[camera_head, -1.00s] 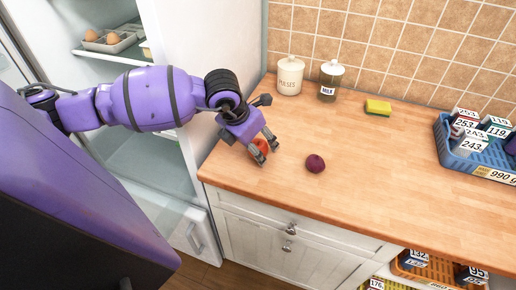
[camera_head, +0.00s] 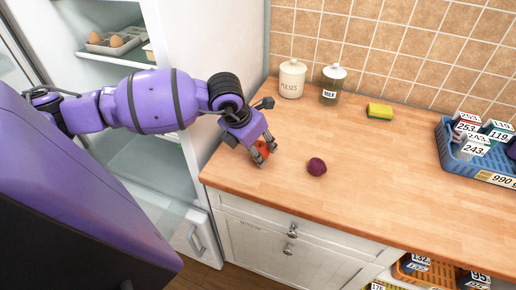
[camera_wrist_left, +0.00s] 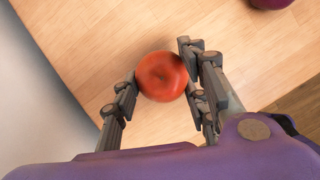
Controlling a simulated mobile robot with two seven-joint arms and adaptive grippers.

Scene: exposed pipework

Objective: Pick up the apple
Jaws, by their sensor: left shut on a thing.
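The red apple (camera_head: 262,148) is at the left end of the wooden counter, partly hidden by the fingers in the head view. In the left wrist view the apple (camera_wrist_left: 162,76) sits between the two fingers, its top facing the camera. My left gripper (camera_head: 261,156) reaches down from the left and is shut on the apple, a finger on each side. It also shows in the left wrist view (camera_wrist_left: 160,95). I cannot tell whether the apple still touches the counter. My right gripper is in neither view.
A dark purple round item (camera_head: 316,167) lies just right of the apple. A white jar (camera_head: 291,79), a glass jar (camera_head: 332,84) and a yellow sponge (camera_head: 379,111) stand along the back. A blue basket (camera_head: 470,170) of cartons is at right. The open fridge (camera_head: 185,60) is at left. The counter's middle is clear.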

